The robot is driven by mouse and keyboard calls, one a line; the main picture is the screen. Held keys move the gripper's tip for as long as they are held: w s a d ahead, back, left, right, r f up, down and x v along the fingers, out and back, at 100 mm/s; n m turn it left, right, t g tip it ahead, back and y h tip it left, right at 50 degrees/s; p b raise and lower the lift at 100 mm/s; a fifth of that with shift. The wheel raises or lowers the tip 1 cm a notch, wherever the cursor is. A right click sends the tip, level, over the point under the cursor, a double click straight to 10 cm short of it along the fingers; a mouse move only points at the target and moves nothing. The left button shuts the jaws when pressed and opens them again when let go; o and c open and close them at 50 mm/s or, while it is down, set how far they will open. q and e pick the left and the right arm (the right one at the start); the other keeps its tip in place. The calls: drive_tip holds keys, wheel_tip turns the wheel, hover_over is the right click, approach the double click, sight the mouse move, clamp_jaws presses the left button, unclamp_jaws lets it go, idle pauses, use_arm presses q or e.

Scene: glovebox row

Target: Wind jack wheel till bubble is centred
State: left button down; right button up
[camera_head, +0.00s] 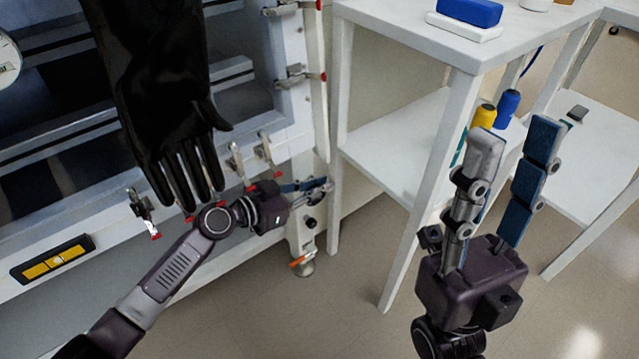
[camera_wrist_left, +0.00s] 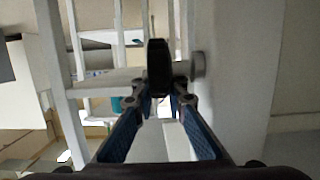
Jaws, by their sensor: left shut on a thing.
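The jack wheel (camera_wrist_left: 158,67) is black and seen nearly edge-on in the left wrist view, beside a white post. My left gripper (camera_wrist_left: 160,92) is shut on it, with a fingertip on each side. In the head view my left gripper (camera_head: 316,187) is at the glovebox's right front leg, and the wheel is hard to make out there. The spirit level (camera_head: 52,258), a yellow vial in a black frame, is on the glovebox's lower front at left. Its bubble is too small to read. My right gripper (camera_head: 514,140) is open and empty at the right.
A black glove (camera_head: 165,90) hangs from the glovebox front above my left forearm. The leg (camera_head: 302,235) has a dark knob and an orange tab. A white table (camera_head: 400,35) with a lower shelf stands to the right. Floor between is clear.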

use_arm(q)
drive_tip(key=c, duration=2.2)
unclamp_jaws()
drive_tip(key=f+v, duration=0.2)
drive_tip(key=v, duration=1.4)
drive_tip(key=shift+s+a+f, duration=0.3)
drive_tip(key=shift+s+a, duration=0.1)
drive_tip(key=shift+a, duration=0.15)
